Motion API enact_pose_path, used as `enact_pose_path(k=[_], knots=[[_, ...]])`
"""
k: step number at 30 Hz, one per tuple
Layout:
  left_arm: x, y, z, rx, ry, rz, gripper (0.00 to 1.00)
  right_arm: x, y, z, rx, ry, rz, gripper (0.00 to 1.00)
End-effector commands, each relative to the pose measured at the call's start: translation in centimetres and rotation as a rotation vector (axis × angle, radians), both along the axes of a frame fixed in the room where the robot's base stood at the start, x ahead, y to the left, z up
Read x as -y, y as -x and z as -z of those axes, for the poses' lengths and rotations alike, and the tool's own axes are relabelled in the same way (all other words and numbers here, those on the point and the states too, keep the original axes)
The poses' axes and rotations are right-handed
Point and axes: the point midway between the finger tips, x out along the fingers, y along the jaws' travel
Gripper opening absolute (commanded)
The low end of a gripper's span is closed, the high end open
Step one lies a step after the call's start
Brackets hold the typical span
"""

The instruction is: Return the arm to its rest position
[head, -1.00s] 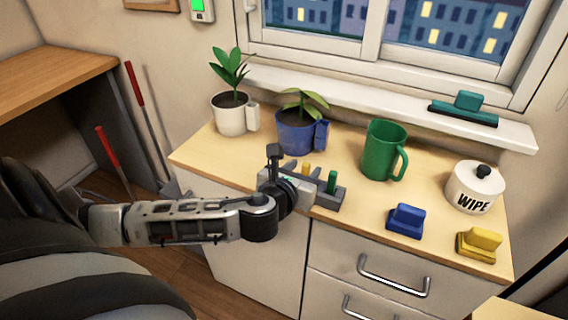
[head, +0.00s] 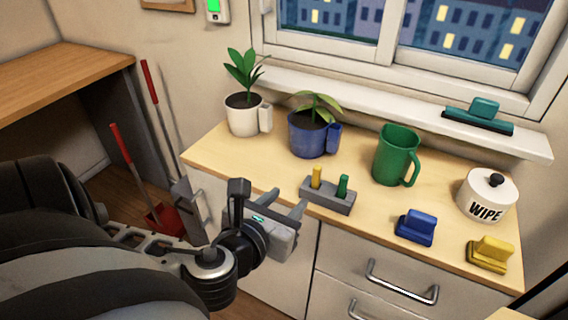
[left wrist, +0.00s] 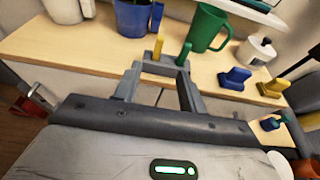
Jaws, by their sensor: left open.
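My left gripper (head: 286,201) is open and empty, in front of the counter's front edge at the left. Its two fingers also show in the left wrist view (left wrist: 159,70), pointing toward the counter, with nothing between them. A grey block (head: 328,197) with a yellow peg (head: 316,177) and a green peg (head: 343,185) stands on the counter just beyond the fingers, apart from them in the head view. My right gripper is not in view.
The counter (head: 277,168) holds a white pot (head: 243,118), a blue pot (head: 308,138), a green mug (head: 395,155), a blue block (head: 415,226), a yellow block (head: 490,252) and a WIPE jar (head: 487,196). A drawer handle (head: 400,285) juts out below. A red dustpan (head: 164,219) stands left.

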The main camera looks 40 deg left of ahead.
Motion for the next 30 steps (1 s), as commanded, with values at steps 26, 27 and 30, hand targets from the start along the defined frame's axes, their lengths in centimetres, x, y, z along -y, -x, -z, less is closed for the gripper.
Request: enact_pose_path(k=[26, 27, 30], knots=[[9.3, 2.4, 16.5, -0.182, 1.896, -0.793, 0.41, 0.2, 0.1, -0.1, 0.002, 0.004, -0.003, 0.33], [9.9, 2.7, 17.4, -0.168, 2.060, -0.901, 0.41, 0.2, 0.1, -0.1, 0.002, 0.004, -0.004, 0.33], [10.9, 3.3, 18.7, -0.116, 2.380, -1.126, 0.41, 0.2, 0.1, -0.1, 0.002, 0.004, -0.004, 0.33]])
